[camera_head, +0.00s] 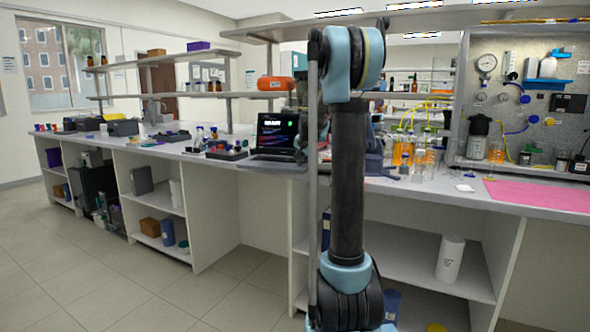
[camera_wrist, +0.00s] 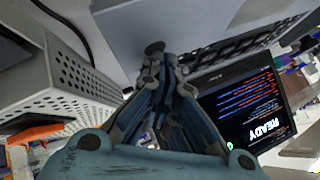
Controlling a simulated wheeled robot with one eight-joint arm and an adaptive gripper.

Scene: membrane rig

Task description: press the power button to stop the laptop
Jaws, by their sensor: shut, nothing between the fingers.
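An open black laptop stands on the bench in the head view, left of my arm, with lit text on its dark screen (camera_head: 274,132). In the wrist view its screen (camera_wrist: 243,108) reads "READY" upside down, and its keyboard (camera_wrist: 232,52) lies at the upper right. My gripper (camera_wrist: 160,52) is shut and empty, its fingertips in front of a plain grey surface left of the keyboard. I cannot tell whether the tips touch anything. I cannot pick out the power button. In the head view my arm hides most of the gripper.
A white perforated box (camera_wrist: 65,85) is close on the left in the wrist view, with an orange object (camera_wrist: 35,135) below it. In the head view, small bottles (camera_head: 205,135) stand left of the laptop and flasks (camera_head: 400,155) right of my arm. A shelf (camera_head: 225,95) hangs above the bench.

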